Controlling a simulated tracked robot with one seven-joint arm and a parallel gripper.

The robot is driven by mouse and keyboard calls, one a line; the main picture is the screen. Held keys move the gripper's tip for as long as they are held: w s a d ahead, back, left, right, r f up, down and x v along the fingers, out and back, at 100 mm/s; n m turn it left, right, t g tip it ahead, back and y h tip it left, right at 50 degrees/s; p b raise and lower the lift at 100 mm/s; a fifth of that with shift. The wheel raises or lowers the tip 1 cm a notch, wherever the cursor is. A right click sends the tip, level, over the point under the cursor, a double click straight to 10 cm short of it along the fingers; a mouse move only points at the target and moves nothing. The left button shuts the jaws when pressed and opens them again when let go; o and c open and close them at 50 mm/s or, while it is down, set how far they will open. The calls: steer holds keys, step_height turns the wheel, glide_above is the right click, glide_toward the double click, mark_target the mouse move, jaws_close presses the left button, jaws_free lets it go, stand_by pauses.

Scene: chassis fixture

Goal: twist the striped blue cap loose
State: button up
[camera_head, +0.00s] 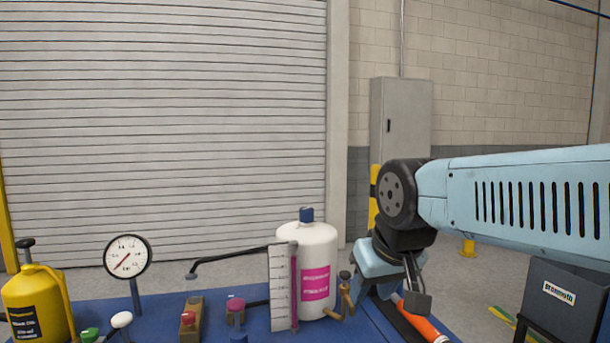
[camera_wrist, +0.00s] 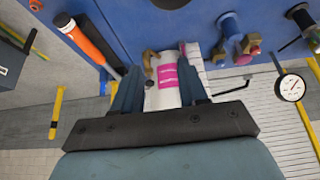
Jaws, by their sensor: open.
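A blue cap (camera_head: 306,214) sits on top of an upright white bottle (camera_head: 318,245) with a pink label; I cannot make out stripes on it. In the wrist view the bottle (camera_wrist: 166,98) shows between and beyond my fingers, and its cap is hidden. A second blue piece (camera_head: 239,338) is cut off at the bottom edge of the head view. My gripper (camera_wrist: 160,75) is open, with its fingers apart and nothing held. In the head view my gripper (camera_head: 395,285) is right of the bottle, apart from the cap and lower than it.
A blue panel (camera_head: 70,291) carries a dial gauge (camera_head: 127,256), a yellow jug (camera_head: 38,305), a white ruled plate (camera_head: 281,290) and a brass valve (camera_head: 345,295). A black bent rod (camera_head: 230,259) reaches toward the bottle. An orange-handled tool (camera_head: 424,318) lies below my gripper. Space above the cap is clear.

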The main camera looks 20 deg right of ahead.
steer(key=shift+o, duration=0.6)
steer(key=shift+w, duration=0.1)
steer(key=shift+o, duration=0.9)
steer(key=shift+w+d+r, duration=0.1)
steer(key=shift+w+r, duration=0.1)
steer(key=shift+r, duration=0.1)
steer(key=shift+o, duration=1)
steer(key=w+r, duration=0.4)
steer(key=w, duration=0.3)
steer(key=w+r, duration=0.5)
steer(key=w, duration=0.3)
steer(key=shift+w+a, duration=0.15)
steer(key=shift+a, duration=0.25)
glide_toward(308, 210)
steer(key=x, duration=1.1)
steer(key=shift+w+r, duration=0.15)
steer(key=c, duration=1.2)
